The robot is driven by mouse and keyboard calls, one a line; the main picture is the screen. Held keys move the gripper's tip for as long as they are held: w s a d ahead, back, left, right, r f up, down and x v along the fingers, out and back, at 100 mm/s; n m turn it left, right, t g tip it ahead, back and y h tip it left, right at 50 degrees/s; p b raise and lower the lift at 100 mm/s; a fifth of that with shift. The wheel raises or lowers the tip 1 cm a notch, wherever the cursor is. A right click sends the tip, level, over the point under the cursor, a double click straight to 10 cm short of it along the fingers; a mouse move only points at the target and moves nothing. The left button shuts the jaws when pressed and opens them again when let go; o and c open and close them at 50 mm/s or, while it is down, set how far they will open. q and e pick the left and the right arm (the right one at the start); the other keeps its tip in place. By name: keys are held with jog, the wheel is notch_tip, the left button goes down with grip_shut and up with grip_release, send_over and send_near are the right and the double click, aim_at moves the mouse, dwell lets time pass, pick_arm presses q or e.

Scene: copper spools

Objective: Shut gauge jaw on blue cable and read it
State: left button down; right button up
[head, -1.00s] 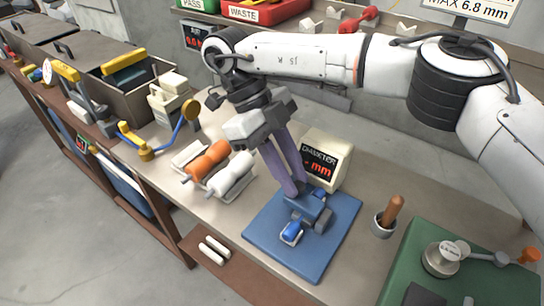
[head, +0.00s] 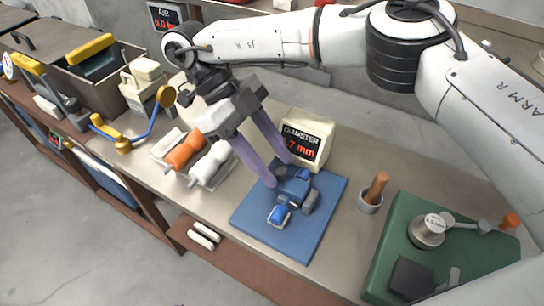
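The gauge (head: 294,187) is a dark blue block with a grey knob, standing on a blue mat (head: 254,222). Blue cable (head: 279,214) shows at its near side, and a blue piece shows at its far side. The jaw's contact with the cable is too small to tell. The cream diameter display (head: 309,129) behind it shows red digits ending in ".7 mm"; the first digit is unclear. My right gripper (head: 281,174) has its two purple fingers spread apart, tips by the gauge's far left side, nothing visibly held between them. My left gripper is out of view.
Orange and white spools (head: 205,165) lie on a rack left of the mat. A cup with a brown handle (head: 372,193) and a green board with a metal weight (head: 428,231) are to the right. White sticks (head: 204,236) lie on the lower shelf.

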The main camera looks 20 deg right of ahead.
jog(key=v, duration=0.7)
jog(key=shift+r, duration=0.3)
jog(key=shift+f, duration=0.1)
dwell(0.6)
